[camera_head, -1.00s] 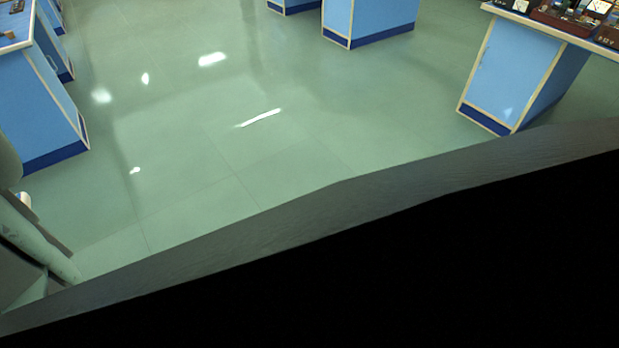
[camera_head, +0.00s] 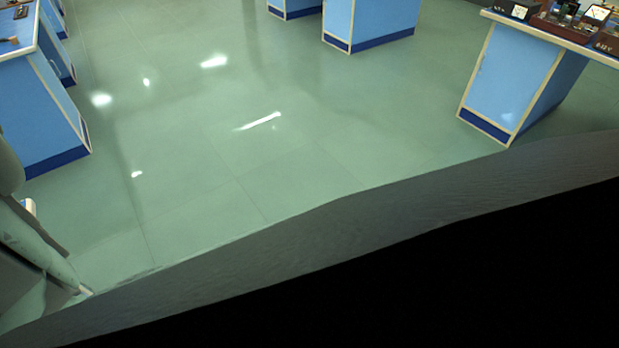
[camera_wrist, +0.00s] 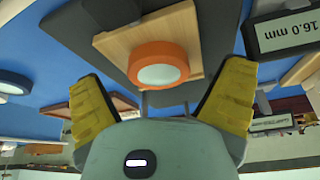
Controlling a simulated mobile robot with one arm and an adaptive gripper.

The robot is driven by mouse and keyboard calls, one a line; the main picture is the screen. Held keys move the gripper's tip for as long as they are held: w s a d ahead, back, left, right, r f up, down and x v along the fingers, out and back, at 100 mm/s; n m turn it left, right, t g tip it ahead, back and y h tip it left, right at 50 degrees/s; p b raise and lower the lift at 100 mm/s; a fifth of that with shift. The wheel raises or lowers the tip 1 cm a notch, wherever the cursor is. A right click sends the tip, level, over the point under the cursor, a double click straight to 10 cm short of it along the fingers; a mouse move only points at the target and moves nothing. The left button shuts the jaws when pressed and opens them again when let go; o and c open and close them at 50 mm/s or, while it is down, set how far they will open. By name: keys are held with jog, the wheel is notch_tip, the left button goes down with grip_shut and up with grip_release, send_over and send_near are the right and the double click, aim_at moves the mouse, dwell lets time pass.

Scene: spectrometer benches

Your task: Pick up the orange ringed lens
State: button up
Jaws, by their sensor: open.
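The orange ringed lens (camera_wrist: 158,64) shows in the wrist view, a thick orange ring around a pale glass disc. It sits against a light wooden block (camera_wrist: 113,47), just beyond the space between my fingertips. My gripper (camera_wrist: 165,100) is open, with a yellow-padded finger on the left and one on the right. The ring is apart from both fingers, and nothing is between them. The lens does not show in the head view.
A display reading 16.0 mm (camera_wrist: 289,31) stands right of the lens, near the right finger. A dark round part (camera_wrist: 14,84) lies at left. In the head view, blue benches (camera_head: 512,82) border open green floor (camera_head: 190,140).

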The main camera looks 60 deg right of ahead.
jog(key=shift+c, duration=0.3)
jog(key=c, duration=1.3)
jog(key=shift+r, duration=0.15)
